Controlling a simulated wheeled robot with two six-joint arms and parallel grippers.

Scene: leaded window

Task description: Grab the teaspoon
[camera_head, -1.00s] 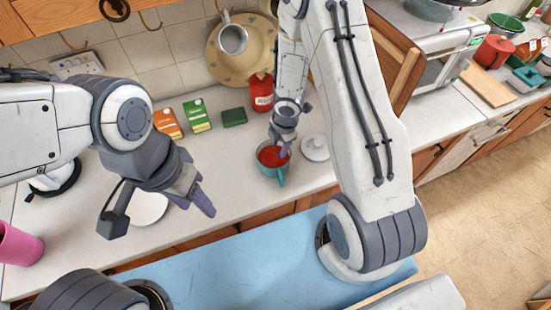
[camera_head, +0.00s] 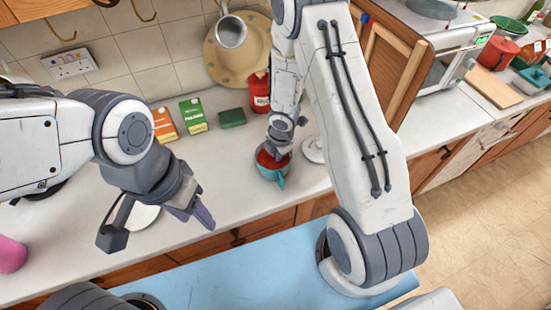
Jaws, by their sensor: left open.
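I cannot make out a teaspoon in this view. A teal mug (camera_head: 272,174) with red contents stands on the counter near its front edge. My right gripper (camera_head: 277,155) points down at the mug's mouth, with its fingertips at or inside the rim. Its fingers are too small and hidden to show whether they are open, and whether they hold anything. My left gripper (camera_head: 195,212) is open above the counter's front edge, left of the mug, next to a white plate (camera_head: 143,217) that it partly hides.
A green box (camera_head: 194,115), an orange box (camera_head: 164,124), a dark green sponge (camera_head: 232,118) and a red container (camera_head: 260,92) stand behind the mug. A white lid-like disc (camera_head: 313,150) lies right of it. A pink cup (camera_head: 10,255) is at far left.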

